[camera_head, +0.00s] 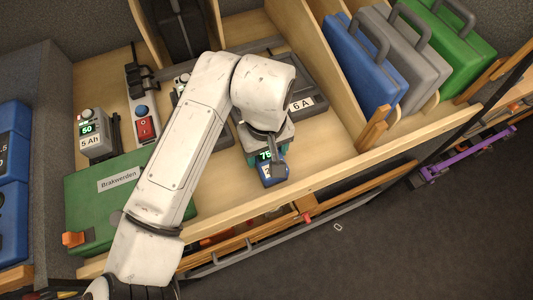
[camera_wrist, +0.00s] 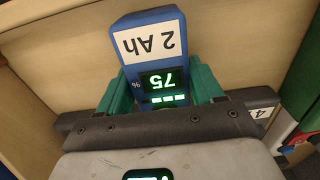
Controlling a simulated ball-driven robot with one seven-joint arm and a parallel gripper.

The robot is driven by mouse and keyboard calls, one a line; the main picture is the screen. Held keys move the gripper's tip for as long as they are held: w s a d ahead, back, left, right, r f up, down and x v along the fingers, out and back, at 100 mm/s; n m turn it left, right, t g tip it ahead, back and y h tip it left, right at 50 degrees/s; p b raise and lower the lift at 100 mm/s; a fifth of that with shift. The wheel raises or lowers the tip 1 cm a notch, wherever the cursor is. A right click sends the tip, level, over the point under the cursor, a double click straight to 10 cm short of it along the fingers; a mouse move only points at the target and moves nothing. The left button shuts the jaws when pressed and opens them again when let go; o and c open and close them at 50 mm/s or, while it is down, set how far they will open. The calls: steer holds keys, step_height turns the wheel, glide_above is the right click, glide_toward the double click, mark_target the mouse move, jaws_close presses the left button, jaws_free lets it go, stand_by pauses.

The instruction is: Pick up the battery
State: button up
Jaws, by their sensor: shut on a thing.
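A blue battery (camera_wrist: 158,52) with a white "2 Ah" label and a lit green "75 %" display sits between the green fingers of my gripper (camera_wrist: 160,88) in the wrist view. The gripper is shut on it, with a finger at each side. In the head view, the battery (camera_head: 268,179) shows below my gripper (camera_head: 266,156) near the front of the wooden shelf. The wrist hides part of it. I cannot tell whether the battery touches the shelf.
A grey battery (camera_head: 96,133) marked "5 Ah" and a red-switched power strip (camera_head: 144,112) stand at the left. A green case (camera_head: 110,205) lies at the front left. Blue (camera_head: 360,65), grey (camera_head: 408,58) and green cases stand between dividers at the right. A raised wooden lip (camera_head: 330,178) runs along the front.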

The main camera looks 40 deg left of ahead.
steer(key=shift+r, duration=0.1)
steer(key=shift+r, duration=0.45)
steer(key=s+d+r, duration=0.3)
steer(key=s+r, duration=0.3)
steer(key=s+d+r, duration=0.3)
steer(key=s+r, duration=0.3)
steer(key=shift+s+d+b, duration=0.2)
steer(key=shift+d+b, duration=0.1)
steer(key=shift+b, duration=0.1)
